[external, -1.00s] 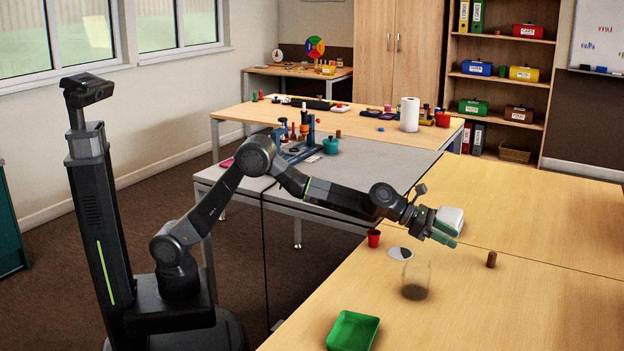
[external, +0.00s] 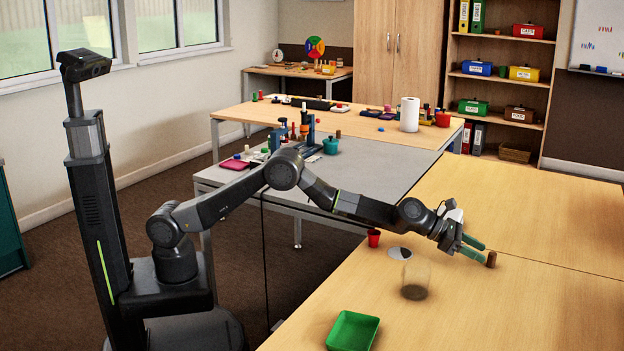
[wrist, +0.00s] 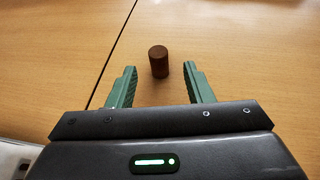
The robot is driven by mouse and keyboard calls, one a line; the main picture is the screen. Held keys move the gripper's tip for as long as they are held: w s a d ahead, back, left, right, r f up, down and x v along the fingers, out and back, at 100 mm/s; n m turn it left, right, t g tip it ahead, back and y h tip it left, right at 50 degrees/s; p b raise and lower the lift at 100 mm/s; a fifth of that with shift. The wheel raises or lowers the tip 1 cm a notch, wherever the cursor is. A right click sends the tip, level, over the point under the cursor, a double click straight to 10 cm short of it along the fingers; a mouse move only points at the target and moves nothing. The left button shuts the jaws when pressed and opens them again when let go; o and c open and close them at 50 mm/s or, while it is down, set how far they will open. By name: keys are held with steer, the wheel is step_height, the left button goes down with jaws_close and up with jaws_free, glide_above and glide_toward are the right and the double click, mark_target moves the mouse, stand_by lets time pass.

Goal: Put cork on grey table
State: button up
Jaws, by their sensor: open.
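The cork (external: 491,260) is a small brown cylinder standing upright on the wooden table (external: 540,310) at the right. In the wrist view the cork (wrist: 158,61) stands just beyond the fingertips, roughly midway between their lines. My gripper (external: 478,250) has green fingers and is open and empty, low over the wood, pointing at the cork. Its two fingers also show apart in the wrist view (wrist: 163,75). The grey table (external: 390,160) lies behind and to the left of the wooden one, between it and another wooden table.
A clear glass jar (external: 415,279) with dark contents stands near my forearm. A red cup (external: 374,238), a round disc (external: 400,253) and a green tray (external: 353,331) are also on this table. A teal pot (external: 330,146) and a rack stand on the grey table's far left; its middle is clear.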

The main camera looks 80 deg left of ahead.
mark_target(485, 265)
steer(key=shift+w+d+f+p, duration=0.1)
steer(key=shift+w+d+p, duration=0.2)
steer(key=shift+w+p, duration=0.45)
steer(key=shift+w+d+p, duration=0.3)
steer(key=shift+w+p, duration=0.05)
steer(key=shift+p, duration=0.7)
steer(key=shift+w+d+f+p, duration=0.25)
steer(key=shift+w+f+p, duration=0.15)
steer(key=shift+p, duration=0.25)
jaws_close()
